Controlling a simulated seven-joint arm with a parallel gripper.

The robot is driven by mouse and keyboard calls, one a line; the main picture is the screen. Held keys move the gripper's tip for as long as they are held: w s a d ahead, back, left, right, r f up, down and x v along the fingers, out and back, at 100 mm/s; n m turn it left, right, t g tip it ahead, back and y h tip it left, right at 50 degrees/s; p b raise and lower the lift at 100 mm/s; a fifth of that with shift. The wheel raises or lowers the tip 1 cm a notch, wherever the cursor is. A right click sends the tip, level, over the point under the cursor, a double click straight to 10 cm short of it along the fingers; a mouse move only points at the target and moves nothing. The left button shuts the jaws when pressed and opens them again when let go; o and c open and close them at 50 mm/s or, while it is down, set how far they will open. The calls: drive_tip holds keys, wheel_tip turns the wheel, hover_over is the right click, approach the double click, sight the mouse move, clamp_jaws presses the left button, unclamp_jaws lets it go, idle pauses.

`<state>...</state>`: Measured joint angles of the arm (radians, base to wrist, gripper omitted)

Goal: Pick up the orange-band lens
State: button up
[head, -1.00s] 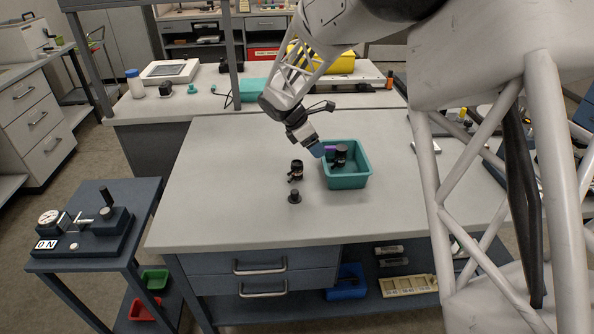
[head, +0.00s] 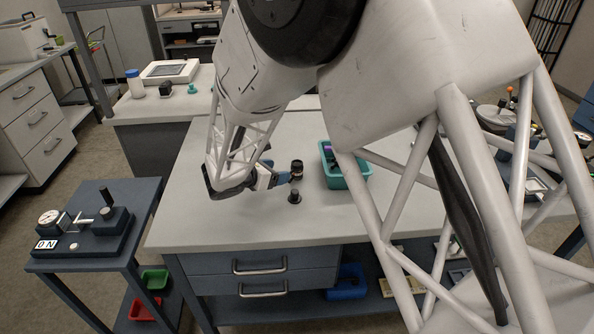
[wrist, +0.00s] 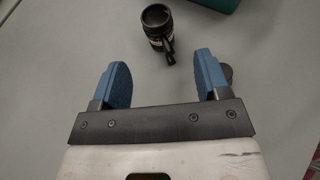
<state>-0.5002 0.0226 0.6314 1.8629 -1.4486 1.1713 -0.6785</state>
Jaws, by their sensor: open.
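A black lens (head: 297,168) stands on the grey bench to the left of the teal bin. It also shows in the wrist view (wrist: 157,22), with an open top and a small lever on its side. I cannot make out an orange band on it. A shorter dark piece (head: 294,196) stands nearer the bench's front edge; part of it shows behind the right finger in the wrist view (wrist: 227,71). My gripper (head: 277,173) is open and empty, low over the bench just left of the lens. In the wrist view the lens lies beyond the blue fingertips (wrist: 163,78), not between them.
The teal bin (head: 347,182) holds dark and purple items, partly hidden by my arm. The bench's left part (head: 195,215) is clear. A side table with a gauge device (head: 90,228) stands at the left.

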sight(293, 167)
drive_tip(key=shift+d, duration=0.1)
drive_tip(key=shift+x, duration=1.25)
drive_tip(key=shift+x, duration=2.6)
drive_tip(key=shift+w, duration=0.1)
drive_tip(key=shift+c, duration=0.3)
drive_tip(key=c, duration=1)
